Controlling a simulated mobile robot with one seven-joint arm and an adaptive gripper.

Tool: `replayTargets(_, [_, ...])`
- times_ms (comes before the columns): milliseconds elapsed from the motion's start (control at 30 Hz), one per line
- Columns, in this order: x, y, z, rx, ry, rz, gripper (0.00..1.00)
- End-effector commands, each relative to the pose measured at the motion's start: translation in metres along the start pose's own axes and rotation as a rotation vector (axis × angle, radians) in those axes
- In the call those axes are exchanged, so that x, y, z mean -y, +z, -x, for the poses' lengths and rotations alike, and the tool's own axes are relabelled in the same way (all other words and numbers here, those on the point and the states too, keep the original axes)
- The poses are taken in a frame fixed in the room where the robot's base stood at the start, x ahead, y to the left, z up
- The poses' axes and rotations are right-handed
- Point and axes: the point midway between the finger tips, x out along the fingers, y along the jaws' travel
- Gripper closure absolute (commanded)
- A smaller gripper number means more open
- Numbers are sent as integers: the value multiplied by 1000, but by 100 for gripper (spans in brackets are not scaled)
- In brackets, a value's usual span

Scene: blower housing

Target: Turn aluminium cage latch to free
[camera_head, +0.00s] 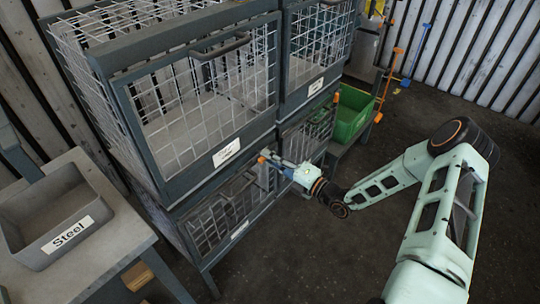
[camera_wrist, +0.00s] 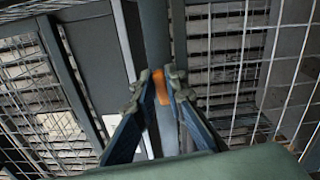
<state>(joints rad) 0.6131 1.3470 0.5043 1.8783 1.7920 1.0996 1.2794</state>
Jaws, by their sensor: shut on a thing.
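My gripper (camera_head: 268,161) reaches the dark frame post beside the lower left cage door (camera_head: 225,210). An orange latch handle (camera_head: 261,159) shows at its fingertips. In the wrist view, my gripper (camera_wrist: 158,80) has its two blue fingers on either side of the orange latch handle (camera_wrist: 158,86), shut on it. The handle appears upright along the post in that view. The latch's pivot is hidden by the fingers. I cannot read which cage is labelled aluminium.
Wire cages stand stacked in two columns, with upper doors (camera_head: 205,105) above. A grey bin (camera_head: 55,225) labelled Steel sits on a table at the left. A green bin (camera_head: 350,117) stands beyond the cages. Dark floor (camera_head: 310,260) is clear in front.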

Motion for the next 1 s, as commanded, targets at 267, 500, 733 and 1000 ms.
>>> replayTargets(267, [1, -1, 1, -2, -2, -121, 100])
replayTargets(500, [2, -2, 0, -3, -2, -157, 100])
replayTargets(733, [2, -2, 0, -3, -3, -161, 100])
replayTargets(1000, [2, -2, 0, -3, -3, -160, 76])
